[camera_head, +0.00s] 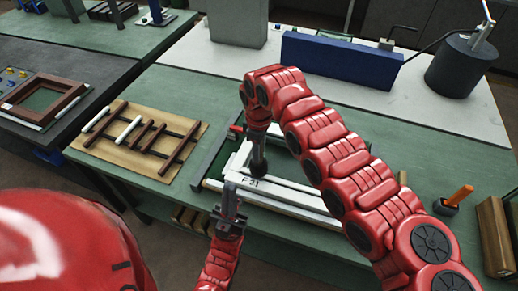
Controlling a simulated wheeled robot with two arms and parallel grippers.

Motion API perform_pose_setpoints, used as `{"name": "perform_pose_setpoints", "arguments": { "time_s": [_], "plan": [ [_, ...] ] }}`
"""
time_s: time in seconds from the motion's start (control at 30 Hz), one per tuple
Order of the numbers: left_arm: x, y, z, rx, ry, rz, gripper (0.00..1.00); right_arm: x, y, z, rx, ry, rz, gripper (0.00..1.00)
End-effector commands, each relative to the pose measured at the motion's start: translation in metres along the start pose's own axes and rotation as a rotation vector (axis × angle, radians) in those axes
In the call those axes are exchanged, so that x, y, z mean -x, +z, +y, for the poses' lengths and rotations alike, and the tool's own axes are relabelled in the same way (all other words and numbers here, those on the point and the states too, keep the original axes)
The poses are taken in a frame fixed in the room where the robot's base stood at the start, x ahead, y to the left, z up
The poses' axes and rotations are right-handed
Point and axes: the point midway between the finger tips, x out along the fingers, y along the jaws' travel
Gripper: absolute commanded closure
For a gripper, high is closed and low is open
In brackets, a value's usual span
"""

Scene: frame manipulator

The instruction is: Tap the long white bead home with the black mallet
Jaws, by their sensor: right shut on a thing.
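The white frame (290,203) lies on the green bench, partly hidden behind my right arm; dark marks show on its near left corner. My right gripper (257,142) points down over the frame's left part, shut on the black mallet (259,166), whose dark head is at or just above the frame. I cannot tell if they touch. My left gripper (230,200) is at the frame's near left corner, its fingers pointing up in the picture; their gap is unclear. White beads (129,129) lie on the tan board at left. I cannot make out a separate long bead in the frame.
The tan board (116,150) also holds several brown strips. An orange-handled tool (461,194) stands in a holder at right, near a wooden block (494,236). A blue block (340,64) and a dark cylinder (462,68) stand behind.

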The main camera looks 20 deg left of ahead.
Motion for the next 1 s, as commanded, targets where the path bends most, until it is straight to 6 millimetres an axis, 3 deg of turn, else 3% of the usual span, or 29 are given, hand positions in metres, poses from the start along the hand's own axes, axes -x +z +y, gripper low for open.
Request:
{"name": "perform_pose_setpoints", "arguments": {
  "time_s": [0.2,0.53,1.0],
  "plan": [
    [0.012,0.002,0.001,0.0,0.0,0.0,1.0,-0.015,0.0,0.0,0.0,0.0,0.0,1.0],
    [0.009,0.002,0.0,0.0,0.0,0.0,1.0,-0.009,0.0,0.0,0.0,0.002,0.001,1.0],
    [0.005,0.001,0.0,0.0,0.0,0.0,1.0,0.038,0.0,0.0,0.0,0.001,0.002,1.0]
  ]
}}
